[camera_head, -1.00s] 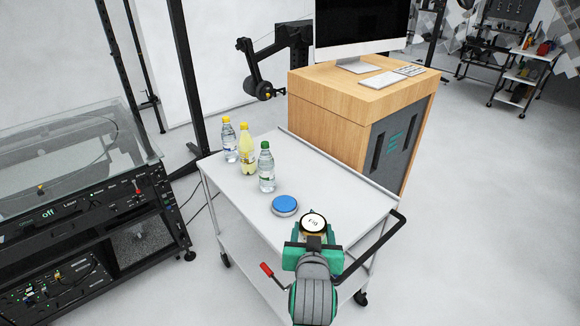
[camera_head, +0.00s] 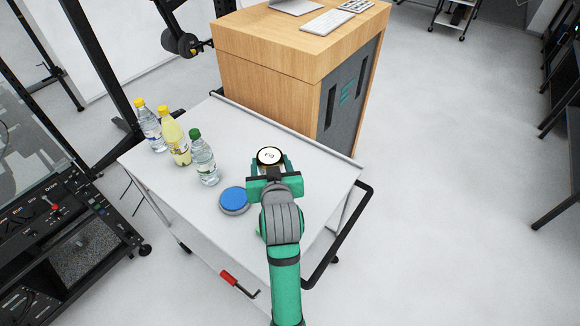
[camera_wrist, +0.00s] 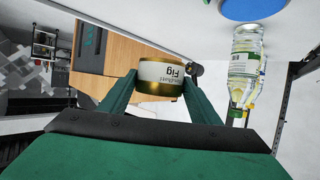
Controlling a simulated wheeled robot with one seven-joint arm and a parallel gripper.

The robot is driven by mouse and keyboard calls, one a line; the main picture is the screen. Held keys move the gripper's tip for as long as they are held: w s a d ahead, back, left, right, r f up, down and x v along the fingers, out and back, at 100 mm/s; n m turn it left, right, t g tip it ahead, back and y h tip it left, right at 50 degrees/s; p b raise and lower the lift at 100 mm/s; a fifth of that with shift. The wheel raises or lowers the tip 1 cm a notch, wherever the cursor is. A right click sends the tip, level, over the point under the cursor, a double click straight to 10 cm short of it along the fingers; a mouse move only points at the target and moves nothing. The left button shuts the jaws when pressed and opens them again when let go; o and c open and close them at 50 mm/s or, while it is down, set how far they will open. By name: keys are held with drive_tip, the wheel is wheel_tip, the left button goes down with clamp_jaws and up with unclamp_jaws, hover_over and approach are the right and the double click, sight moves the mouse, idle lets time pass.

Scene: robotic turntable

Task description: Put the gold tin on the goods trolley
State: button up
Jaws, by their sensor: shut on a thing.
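The gold tin (camera_head: 269,156) has a white lid marked "Fig" and a white label around its side. My gripper (camera_head: 270,170) is shut on it and holds it upright over the right part of the white goods trolley (camera_head: 232,124). In the wrist view the tin (camera_wrist: 160,84) sits between the two green fingers. Whether its base touches the trolley top is hidden by my gripper in the head view, and I cannot tell from the wrist view.
A blue-topped round tin (camera_head: 234,200) stands just left of my gripper. Several bottles (camera_head: 178,142) stand further left on the trolley. The trolley's black handle (camera_head: 345,237) is at the right. A wooden cabinet (camera_head: 262,68) adjoins the far edge. The trolley's far right top is clear.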

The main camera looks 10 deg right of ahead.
drive_tip(key=w+d+f, duration=0.1)
drive_tip(key=d+f, duration=0.1)
drive_tip(key=d, duration=0.1)
drive_tip(key=w+d+f, duration=0.2)
drive_tip(key=d, duration=0.1)
drive_tip(key=w+d+f, duration=0.2)
drive_tip(key=d+f, duration=0.1)
drive_tip(key=shift+f, duration=0.1)
drive_tip(key=shift+d+f, duration=0.4)
drive_tip(key=shift+d, duration=0.05)
drive_tip(key=shift+w+d+f, duration=0.1)
drive_tip(key=shift+f, duration=0.9)
drive_tip(key=shift+w+d+f, duration=0.1)
drive_tip(key=shift+f, duration=0.85)
drive_tip(key=shift+f, duration=0.15)
drive_tip(key=o, duration=1.2)
